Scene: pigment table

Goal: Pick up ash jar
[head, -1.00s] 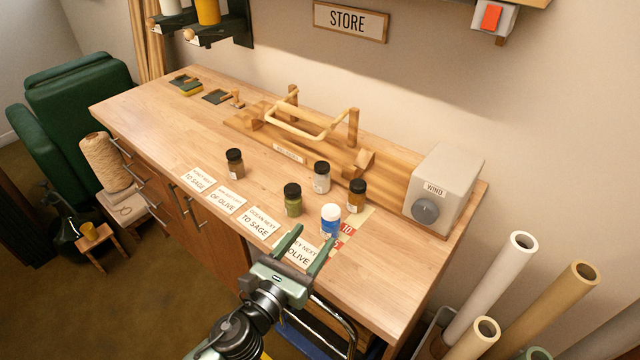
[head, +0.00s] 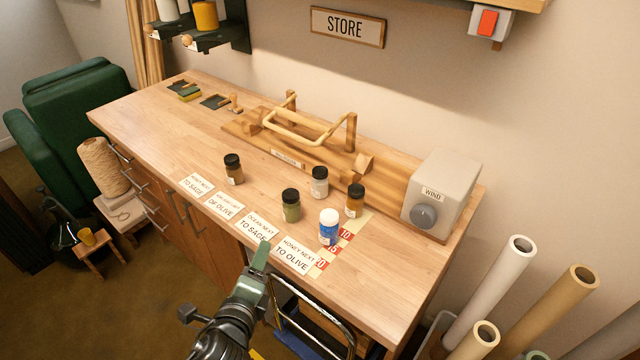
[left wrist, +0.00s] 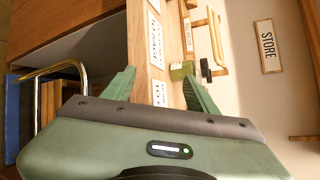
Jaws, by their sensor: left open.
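The jar that looks like ash (head: 319,184) is pale grey with a black lid. It stands upright on the wooden table, behind the olive-green jar (head: 290,206) and left of the amber jar (head: 355,202). My left gripper (head: 263,262) is at the table's front edge, apart from every jar. The left wrist view shows its two green fingers (left wrist: 160,88) spread wide with nothing held. A green jar with a black lid (left wrist: 183,71) shows beyond the fingers there. I cannot make out the ash jar in that view. My right gripper is out of view.
A blue jar with a white lid (head: 328,228) stands front right of the ash jar, and a brown jar (head: 234,171) to the left. Label cards (head: 258,225) line the front edge. A wooden rack (head: 300,135) and a grey WIND box (head: 441,194) stand behind.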

